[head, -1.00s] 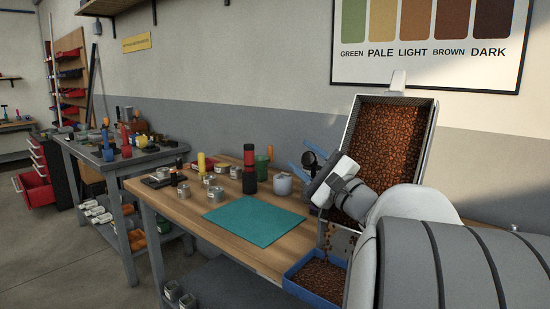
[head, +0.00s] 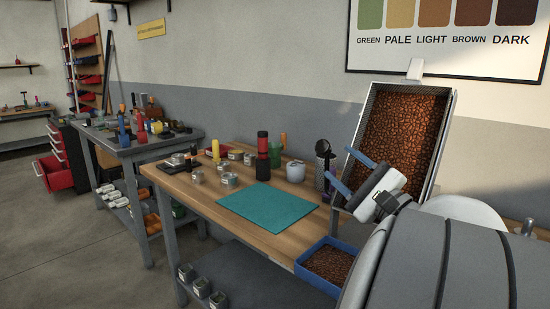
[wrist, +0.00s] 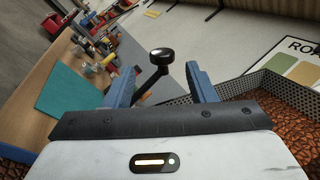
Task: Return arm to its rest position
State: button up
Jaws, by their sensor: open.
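My gripper (head: 352,180) is at the right in the head view, in front of the tilted roaster tray (head: 448,150) full of brown beans (head: 405,140). Its two blue fingers are apart with nothing held between them. In the wrist view my gripper (wrist: 165,85) shows the fingers spread, and a black round knob on a crank (wrist: 162,55) appears beyond and between them. I cannot tell whether the fingers touch it. The knob also shows in the head view (head: 323,147), just left of the fingers.
A blue tray of beans (head: 328,243) sits below the roaster at the bench's (head: 225,212) right end. A teal mat (head: 267,205) lies left of it, with tins, a red-black grinder (head: 263,155) and a pale pot (head: 295,170) behind. A second bench (head: 155,147) stands at left.

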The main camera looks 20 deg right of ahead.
dwell(0.4)
jog(key=s+a+f+n+g+y+p, duration=0.2)
jog(key=a+n+g+p, duration=0.4)
jog(key=a, duration=0.4)
jog(key=s+a+f+n+g+y+p, duration=0.15)
jog(key=a+n+g+p, duration=0.25)
jog(key=a+g+p, duration=0.5)
jog(key=s+r+n+g+h+p, duration=0.2)
jog(key=s+n+g+h+p, duration=0.1)
jog(key=s+n+h+p, duration=0.5)
jog(key=n+h+p, duration=0.1)
jog(key=n, duration=0.2)
jog(key=shift+s+a+g, duration=0.25)
jog(key=shift+s+g, duration=0.05)
